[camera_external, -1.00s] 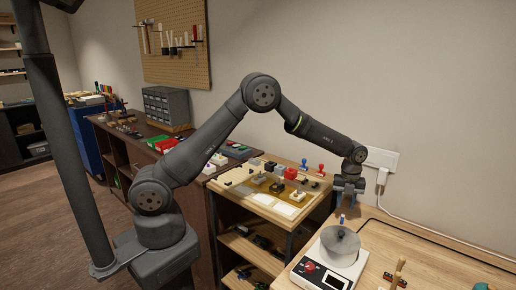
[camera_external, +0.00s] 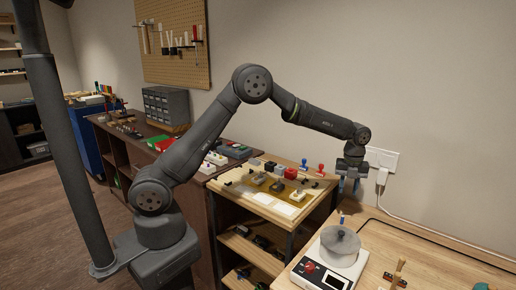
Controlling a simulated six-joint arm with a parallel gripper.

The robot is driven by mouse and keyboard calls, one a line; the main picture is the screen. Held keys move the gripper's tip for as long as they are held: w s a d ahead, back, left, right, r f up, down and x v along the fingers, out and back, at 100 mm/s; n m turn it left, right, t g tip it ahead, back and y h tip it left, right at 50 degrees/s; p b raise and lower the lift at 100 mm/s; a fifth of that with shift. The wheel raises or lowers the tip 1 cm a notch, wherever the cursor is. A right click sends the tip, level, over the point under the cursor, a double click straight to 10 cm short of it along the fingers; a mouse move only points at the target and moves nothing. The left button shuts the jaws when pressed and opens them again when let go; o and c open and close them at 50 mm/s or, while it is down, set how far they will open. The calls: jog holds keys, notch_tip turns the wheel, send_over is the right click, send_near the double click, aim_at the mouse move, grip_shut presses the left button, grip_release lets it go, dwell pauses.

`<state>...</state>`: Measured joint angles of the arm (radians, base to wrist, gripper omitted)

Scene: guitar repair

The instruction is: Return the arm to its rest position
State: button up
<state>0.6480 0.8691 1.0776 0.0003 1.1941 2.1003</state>
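My gripper (camera_external: 348,186) hangs at the end of my arm (camera_external: 252,84), pointing down. It is in the air above the gap between the small parts table and the workbench, near the wall outlet. Its fingers are small and dark in this view, and I cannot tell whether they are open or shut. No held thing is clearly visible. A small blue-tipped item (camera_external: 341,217) stands below the gripper, by the round metal pot.
A metal pot (camera_external: 341,243) sits on a white device (camera_external: 318,272) on the wooden workbench (camera_external: 425,253). Left of it, a table (camera_external: 312,211) holds several small parts. A white plug and cable (camera_external: 382,177) hang at the wall. A pegboard (camera_external: 175,40) and drawer cabinet (camera_external: 167,107) stand behind.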

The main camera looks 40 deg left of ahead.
aim_at(343, 214)
notch_tip(343, 214, down, 11)
jog(key=shift+f, duration=0.2)
notch_tip(343, 214, up, 2)
jog(key=shift+r, duration=1.05)
